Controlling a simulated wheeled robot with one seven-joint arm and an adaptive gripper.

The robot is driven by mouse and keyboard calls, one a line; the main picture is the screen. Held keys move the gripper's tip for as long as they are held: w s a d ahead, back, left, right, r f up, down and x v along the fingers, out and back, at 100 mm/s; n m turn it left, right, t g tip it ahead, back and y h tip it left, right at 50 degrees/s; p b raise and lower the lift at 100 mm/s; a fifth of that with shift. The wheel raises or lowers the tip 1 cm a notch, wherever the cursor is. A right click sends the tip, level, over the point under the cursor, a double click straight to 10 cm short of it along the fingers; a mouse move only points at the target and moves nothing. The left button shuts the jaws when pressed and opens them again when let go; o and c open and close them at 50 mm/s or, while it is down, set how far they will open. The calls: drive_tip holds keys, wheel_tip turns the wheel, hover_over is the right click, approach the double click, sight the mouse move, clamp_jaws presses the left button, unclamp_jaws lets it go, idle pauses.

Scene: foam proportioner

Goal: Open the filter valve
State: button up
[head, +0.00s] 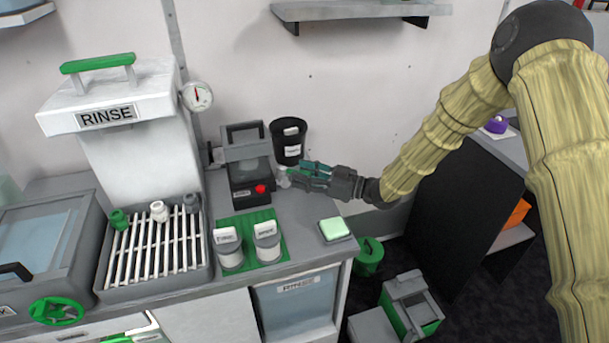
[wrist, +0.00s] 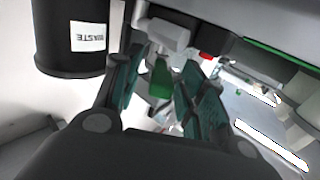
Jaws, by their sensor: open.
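A small pale valve body (head: 283,177) sticks out from the right side of the dark grey machine with the red button. In the wrist view, this pale body (wrist: 163,34) is just beyond my fingertips, and a green lever (wrist: 160,78) hangs below it. I take this to be the filter valve. My gripper (head: 303,174) reaches in from the right. In the wrist view its teal fingers (wrist: 163,66) are apart, with the green lever between them. I cannot tell whether either finger touches the lever. The lever is mostly hidden by the fingers in the head view.
A black waste bin (head: 288,142) stands behind my gripper, and its side shows close by in the wrist view (wrist: 70,62). The grey machine (head: 247,150) is left of my fingers. Two labelled jars on a green mat (head: 248,222) and a green-topped block (head: 334,229) are in front.

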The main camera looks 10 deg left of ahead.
drive_tip(key=v, duration=1.2)
